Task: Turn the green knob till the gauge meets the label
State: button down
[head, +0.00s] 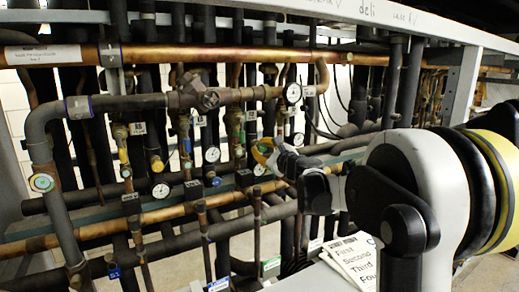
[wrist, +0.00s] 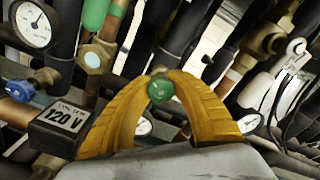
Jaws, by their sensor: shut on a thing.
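The green knob (wrist: 160,89) is round and sits between the two orange fingertips of my gripper (wrist: 160,82) in the wrist view. The fingers touch it from both sides and are shut on it. In the head view my gripper (head: 264,150) reaches in from the right to the pipes, and its fingers cover most of the knob. A white round gauge (wrist: 33,25) shows at the upper left of the wrist view. Several gauges show in the head view, one (head: 293,94) above my gripper. I cannot tell which gauge belongs to the knob, and the needle readings are too small to read.
Copper and dark pipes (head: 150,55) crowd around my gripper. A printed sheet (head: 352,262) lies below my arm.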

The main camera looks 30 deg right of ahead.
jog(key=shift+s+f+m, duration=0.1)
jog(key=shift+f+m, duration=0.05)
jog(key=shift+m, duration=0.15)
jog(key=c, duration=1.6)
grip_release()
jog(key=shift+d, duration=0.1)
jog(key=o, duration=0.5)
jog(key=shift+s+d, duration=0.1)
jog(key=shift+s, duration=0.05)
jog(key=shift+o, duration=0.2)
jog(key=s, duration=1.1)
jog(key=shift+s, duration=0.4)
